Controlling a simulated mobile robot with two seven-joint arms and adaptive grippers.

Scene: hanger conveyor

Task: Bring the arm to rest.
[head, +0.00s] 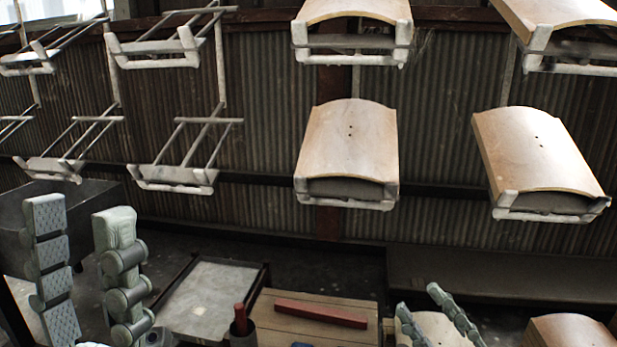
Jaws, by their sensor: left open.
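My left gripper (80,212) points up at the lower left, its two grey-green fingers wide apart with nothing between them. My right gripper (418,298) is at the bottom right, cut off by the lower edge, its two fingers apart. A curved wooden panel (440,326) shows between and behind the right fingers; whether they touch it cannot be told. Neither gripper is near the hangers. Curved wooden panels sit on hangers on the right, including one at the centre (348,145) and one at the right (540,150).
Another panel (568,330) lies lower right.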

